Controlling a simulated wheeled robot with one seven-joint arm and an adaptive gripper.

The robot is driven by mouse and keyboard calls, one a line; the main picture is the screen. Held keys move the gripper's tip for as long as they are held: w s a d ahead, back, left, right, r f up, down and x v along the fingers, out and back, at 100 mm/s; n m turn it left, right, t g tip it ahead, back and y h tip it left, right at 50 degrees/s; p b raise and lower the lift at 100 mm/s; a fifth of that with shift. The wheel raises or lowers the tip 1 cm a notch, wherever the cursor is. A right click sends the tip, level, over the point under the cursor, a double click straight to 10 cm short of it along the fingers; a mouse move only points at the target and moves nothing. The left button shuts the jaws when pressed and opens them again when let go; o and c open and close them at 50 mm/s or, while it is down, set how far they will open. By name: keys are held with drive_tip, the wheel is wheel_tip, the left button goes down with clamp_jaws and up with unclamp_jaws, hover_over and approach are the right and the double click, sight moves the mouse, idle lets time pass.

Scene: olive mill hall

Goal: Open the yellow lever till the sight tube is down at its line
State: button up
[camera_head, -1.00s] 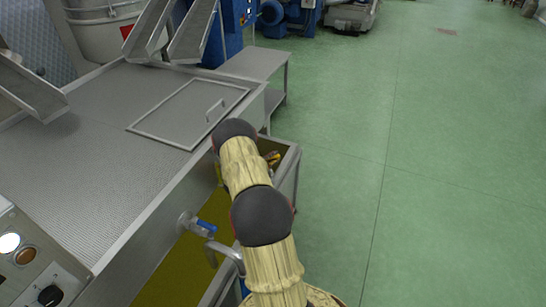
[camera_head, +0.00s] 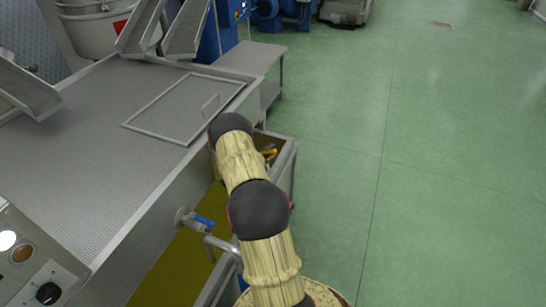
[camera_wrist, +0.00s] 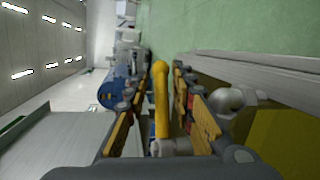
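In the wrist view the yellow lever (camera_wrist: 161,100) stands between the two fingers of my gripper (camera_wrist: 165,72). Its lower end meets a pale metal valve body (camera_wrist: 174,146). The fingers are apart, with a gap visible on each side of the lever. In the head view my gripper (camera_head: 269,153) shows only as a small orange and dark patch past my arm, at the far end of the trough; the lever cannot be made out there. I cannot identify the sight tube or its line in either view.
A steel trough (camera_head: 290,160) with yellow-green liquid (camera_head: 160,279) runs below the perforated-top machine (camera_head: 95,150). A blue-handled valve (camera_head: 204,222) and a bent pipe (camera_head: 222,246) stick out near my arm. A low steel table (camera_head: 252,57) stands behind. The green floor (camera_head: 430,180) at right is clear.

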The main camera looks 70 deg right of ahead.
drive_tip(key=shift+f+n+t, duration=0.25)
drive_tip(key=shift+n+t, duration=0.05)
